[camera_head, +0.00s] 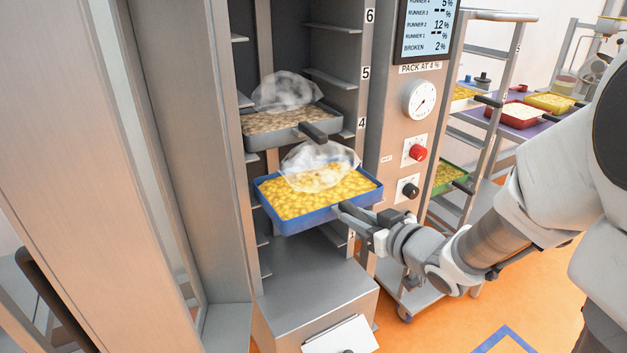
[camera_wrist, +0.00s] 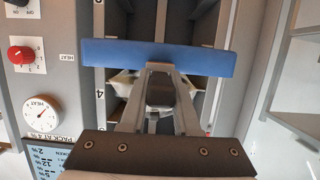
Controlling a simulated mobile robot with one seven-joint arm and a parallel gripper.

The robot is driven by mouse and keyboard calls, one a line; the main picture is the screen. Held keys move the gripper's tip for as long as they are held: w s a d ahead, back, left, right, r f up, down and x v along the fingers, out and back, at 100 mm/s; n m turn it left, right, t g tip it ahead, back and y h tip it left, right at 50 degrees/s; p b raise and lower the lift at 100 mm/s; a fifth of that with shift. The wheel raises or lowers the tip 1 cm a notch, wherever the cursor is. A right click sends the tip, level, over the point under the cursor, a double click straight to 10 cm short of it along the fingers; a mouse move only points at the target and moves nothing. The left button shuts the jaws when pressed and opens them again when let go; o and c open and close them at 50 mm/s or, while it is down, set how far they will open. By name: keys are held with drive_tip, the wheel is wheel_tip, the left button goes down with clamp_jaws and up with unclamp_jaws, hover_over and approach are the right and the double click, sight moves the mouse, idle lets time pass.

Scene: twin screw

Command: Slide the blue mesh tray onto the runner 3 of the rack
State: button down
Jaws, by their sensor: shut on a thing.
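The blue mesh tray (camera_head: 310,217) holds yellow pieces and sits at the mouth of the open rack (camera_head: 335,90), below the label 4, roughly level. My gripper (camera_head: 350,212) is shut on its dark handle at the front right. In the wrist view the tray's blue front wall (camera_wrist: 150,56) spans across just beyond the fingers (camera_wrist: 160,72).
A grey tray (camera_head: 290,140) with brownish pieces and a black handle sits directly above. Empty runners (camera_head: 330,78) show higher up. A control panel (camera_head: 408,140) with gauge and knobs stands right of the opening. A wheeled trolley (camera_head: 480,140) with trays stands farther right.

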drive_tip(key=shift+s+d+f+b, duration=0.1)
drive_tip(key=shift+s+d+b, duration=0.75)
drive_tip(key=shift+s, duration=0.25)
drive_tip(key=shift+s+d+b, duration=0.35)
drive_tip(key=shift+s+b, duration=0.25)
drive_tip(key=shift+b, duration=0.05)
drive_tip(key=shift+s+d+r, duration=0.1)
drive_tip(key=shift+s+r, duration=0.1)
